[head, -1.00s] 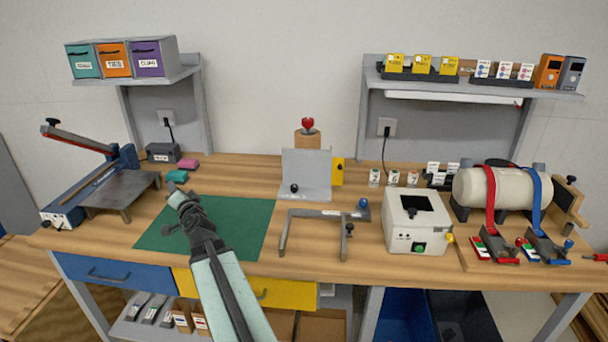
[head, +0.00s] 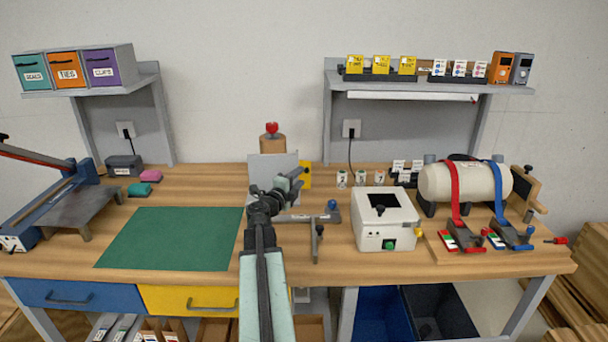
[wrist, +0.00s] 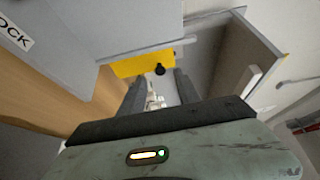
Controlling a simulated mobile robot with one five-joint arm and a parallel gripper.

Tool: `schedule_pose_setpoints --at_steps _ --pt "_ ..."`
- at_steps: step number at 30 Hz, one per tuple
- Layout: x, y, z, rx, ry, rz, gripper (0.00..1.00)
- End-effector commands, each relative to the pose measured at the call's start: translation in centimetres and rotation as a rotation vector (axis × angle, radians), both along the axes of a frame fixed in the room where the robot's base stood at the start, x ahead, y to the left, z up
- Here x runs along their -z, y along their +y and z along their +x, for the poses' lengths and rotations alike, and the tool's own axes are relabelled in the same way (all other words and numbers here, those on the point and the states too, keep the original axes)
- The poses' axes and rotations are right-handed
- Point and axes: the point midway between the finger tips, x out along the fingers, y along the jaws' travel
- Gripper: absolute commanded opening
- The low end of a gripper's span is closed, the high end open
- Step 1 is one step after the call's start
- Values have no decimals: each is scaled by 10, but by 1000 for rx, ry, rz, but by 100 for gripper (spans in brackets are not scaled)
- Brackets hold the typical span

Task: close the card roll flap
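The card roll (head: 272,143) is an upright brown cylinder with a red knob on top, at the middle back of the bench. A grey upright panel (head: 268,165), which seems to be its flap, stands in front, partly hidden by my arm. A yellow piece (head: 305,174) sits at its right side. My gripper (head: 298,178) is in front of the panel's right part, near the yellow piece. In the wrist view, the yellow piece (wrist: 140,66) with a black knob (wrist: 160,69) shows beyond my parted, empty fingers. A grey panel (wrist: 85,35) fills the upper left.
A grey bracket-like frame (head: 318,219) with a blue knob lies right of my arm. A white box machine (head: 385,222) and a strapped cream cylinder (head: 470,183) stand further right. A clear green mat (head: 170,238) lies left. Shelves (head: 430,85) hang above both sides.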

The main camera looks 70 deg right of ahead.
Motion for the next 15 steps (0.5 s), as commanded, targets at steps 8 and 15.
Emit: schedule_pose_setpoints --at_steps 8,15 --pt "0 -39 -4 -1 0 0 39" --pt "0 -38 -4 -1 1 0 25"
